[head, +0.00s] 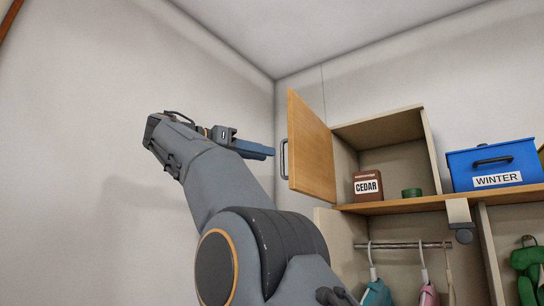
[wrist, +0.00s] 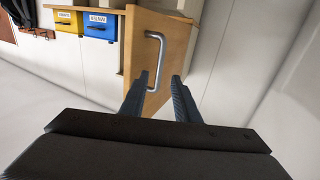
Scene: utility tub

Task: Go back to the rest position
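My gripper (head: 270,152) is raised at the left of the open wooden cabinet door (head: 311,148). Its fingertips point toward the grey door handle (head: 284,159), with a small gap showing in the head view. In the wrist view the two fingers of my gripper (wrist: 160,76) stand apart with nothing gripped. The handle (wrist: 158,60) shows beyond and between the fingertips on the door (wrist: 175,55).
The open compartment holds a brown CEDAR box (head: 367,186) and a small green round item (head: 412,192). A blue WINTER bin (head: 493,166) sits on the shelf at right. Clothes hang from a rail (head: 405,246) below. Bare wall (head: 80,130) lies left of my arm.

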